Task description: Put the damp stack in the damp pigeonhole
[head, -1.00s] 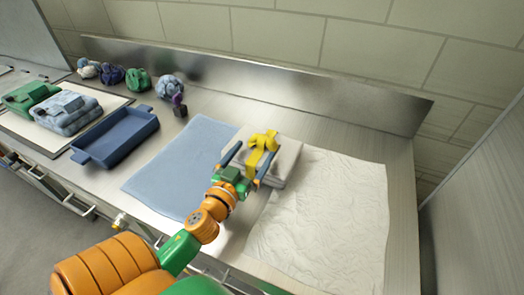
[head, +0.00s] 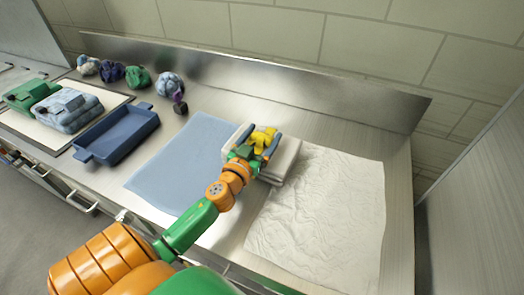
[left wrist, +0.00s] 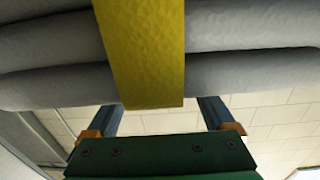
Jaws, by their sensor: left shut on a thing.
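A folded grey stack (head: 287,163) with a yellow band (head: 265,135) tied round it lies on the bench, where a blue cloth and a white cloth meet. My left gripper (head: 259,140) is shut on the stack, with its fingers on either side of the yellow bow. In the left wrist view the stack's grey folds (left wrist: 245,70) and yellow band (left wrist: 145,50) fill the top. There the fingertips are hidden behind the stack. No pigeonhole is recognisable in these views, and my right gripper is not in view.
A blue cloth (head: 180,165) lies left of the stack and a crumpled white cloth (head: 325,220) right. A blue tray (head: 118,136), folded green (head: 40,93) and pale blue (head: 70,112) bundles and several balled cloths (head: 137,77) stand left. A metal backsplash (head: 330,100) runs behind.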

